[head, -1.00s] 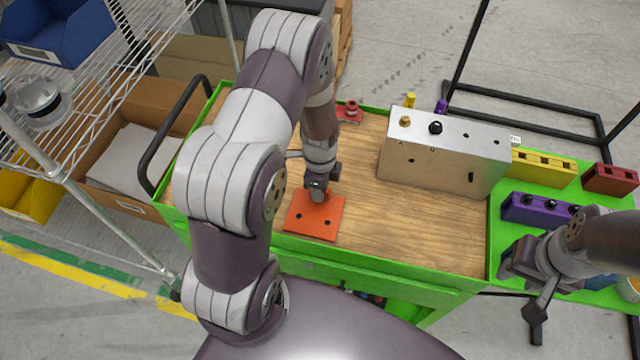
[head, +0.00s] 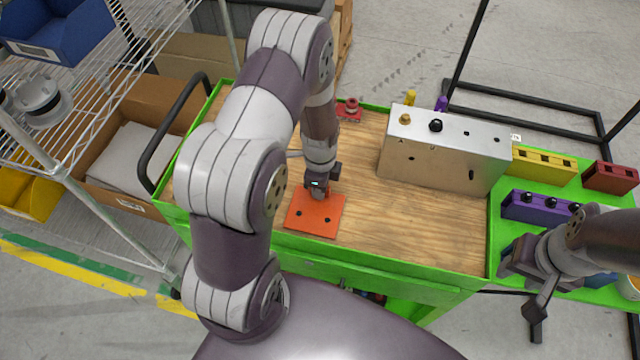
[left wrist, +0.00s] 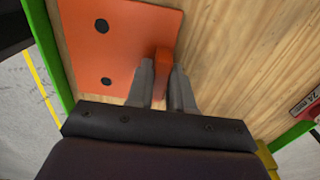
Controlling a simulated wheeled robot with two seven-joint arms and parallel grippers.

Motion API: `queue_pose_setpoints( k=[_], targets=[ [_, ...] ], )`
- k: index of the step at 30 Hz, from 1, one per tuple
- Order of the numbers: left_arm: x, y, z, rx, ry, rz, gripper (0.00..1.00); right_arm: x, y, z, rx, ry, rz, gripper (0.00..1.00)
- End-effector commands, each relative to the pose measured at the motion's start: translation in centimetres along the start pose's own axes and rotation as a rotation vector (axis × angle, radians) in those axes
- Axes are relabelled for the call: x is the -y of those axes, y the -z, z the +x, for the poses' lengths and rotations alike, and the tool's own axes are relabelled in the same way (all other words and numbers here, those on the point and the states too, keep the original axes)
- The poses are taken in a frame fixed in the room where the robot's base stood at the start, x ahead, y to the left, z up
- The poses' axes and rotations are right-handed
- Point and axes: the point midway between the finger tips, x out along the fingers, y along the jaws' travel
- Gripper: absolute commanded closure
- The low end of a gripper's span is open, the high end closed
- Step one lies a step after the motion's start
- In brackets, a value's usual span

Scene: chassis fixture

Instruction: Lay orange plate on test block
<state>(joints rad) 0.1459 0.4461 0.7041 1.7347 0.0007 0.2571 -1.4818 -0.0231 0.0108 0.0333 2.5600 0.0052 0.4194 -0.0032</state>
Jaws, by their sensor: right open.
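The orange plate (head: 315,219) lies flat on the wooden cart top near its front edge. It has two dark holes and an upright orange tab on one edge. My left gripper (head: 319,193) is above the plate's far edge. In the left wrist view the fingers of the left gripper (left wrist: 163,75) are closed on the tab of the orange plate (left wrist: 110,45). The silver metal block (head: 445,158), which looks like the test block, stands to the right with a brass knob and a black knob on top. My right gripper (head: 523,283) is open and empty at the lower right.
A red piece with a knob (head: 349,110) sits at the back of the cart. Purple (head: 540,209), yellow (head: 544,166) and red (head: 610,178) holders stand on the green side area at right. Bare wood lies between plate and metal block. A wire shelf (head: 85,90) stands at left.

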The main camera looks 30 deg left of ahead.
Motion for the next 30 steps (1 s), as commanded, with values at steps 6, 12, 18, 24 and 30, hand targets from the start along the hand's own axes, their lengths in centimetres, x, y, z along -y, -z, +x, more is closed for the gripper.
queue_pose_setpoints(
  k=[6,12,18,24,30],
  targets=[
    [0.1,0.0,-0.2,0.000,0.001,0.000,1.00,0.0,0.0,-0.2,0.000,0.000,0.000,0.57],
    [0.1,0.0,-2.2,0.000,0.001,0.000,1.00,0.0,0.2,-1.9,0.000,0.000,0.000,0.57],
    [0.0,0.0,-4.4,0.000,0.001,0.000,1.00,0.0,0.5,-3.9,0.000,0.000,0.000,0.57],
    [0.0,0.0,-6.2,0.000,0.001,0.000,1.00,0.0,0.7,-5.5,0.000,0.000,0.000,0.57],
    [0.0,0.0,-6.0,0.000,0.001,0.000,1.00,0.0,0.6,-5.3,0.000,0.000,0.000,0.57]
  ],
)
